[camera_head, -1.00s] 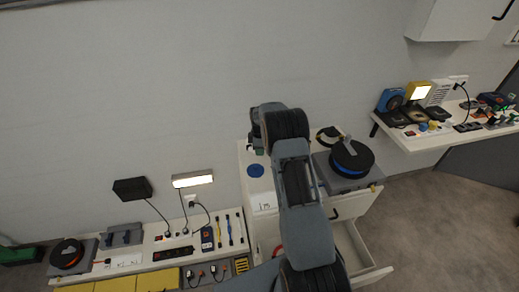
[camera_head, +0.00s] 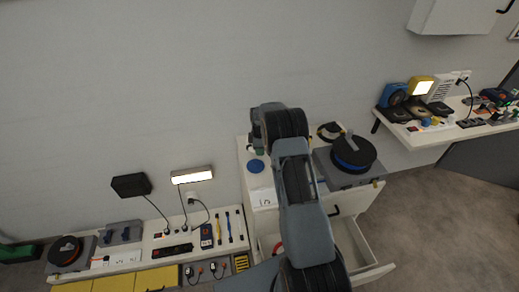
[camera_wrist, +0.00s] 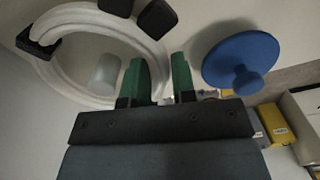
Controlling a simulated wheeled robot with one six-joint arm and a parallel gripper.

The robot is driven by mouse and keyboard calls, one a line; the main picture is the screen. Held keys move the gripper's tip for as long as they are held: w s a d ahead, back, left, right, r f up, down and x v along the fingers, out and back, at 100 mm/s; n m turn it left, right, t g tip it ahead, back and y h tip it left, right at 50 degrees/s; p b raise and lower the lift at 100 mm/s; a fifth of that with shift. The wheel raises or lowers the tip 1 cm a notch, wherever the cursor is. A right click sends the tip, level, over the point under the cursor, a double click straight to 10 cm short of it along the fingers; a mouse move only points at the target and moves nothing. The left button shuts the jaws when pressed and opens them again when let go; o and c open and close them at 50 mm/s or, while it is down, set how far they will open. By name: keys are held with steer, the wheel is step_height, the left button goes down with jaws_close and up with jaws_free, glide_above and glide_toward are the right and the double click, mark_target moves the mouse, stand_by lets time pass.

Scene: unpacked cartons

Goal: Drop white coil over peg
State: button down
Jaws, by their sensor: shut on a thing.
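In the wrist view the white coil (camera_wrist: 72,18) is a thick ring with black clips, at the upper left. My gripper (camera_wrist: 160,72) has two green fingers closed on the coil's near right side. A pale grey cylinder, apparently the peg (camera_wrist: 105,74), shows through the ring's opening. I cannot tell whether the coil is around it or held above it. In the head view my arm reaches over the white cabinet top (camera_head: 262,192); my gripper is mostly hidden behind the arm, and I cannot make out the held coil there.
A blue knobbed disc (camera_wrist: 240,62) is right of the fingers; it also shows on the cabinet in the head view (camera_head: 256,167). A black reel (camera_head: 353,155) on a grey base and a dark ring (camera_head: 329,132) stand right. A drawer (camera_head: 362,250) is open below.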

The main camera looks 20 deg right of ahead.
steer(key=shift+f, duration=0.45)
steer(key=c, duration=0.8)
jaws_free()
steer(key=shift+c, duration=0.2)
step_height(320, 180, up, 14)
steer(key=b, duration=0.1)
steer(key=shift+f, duration=0.1)
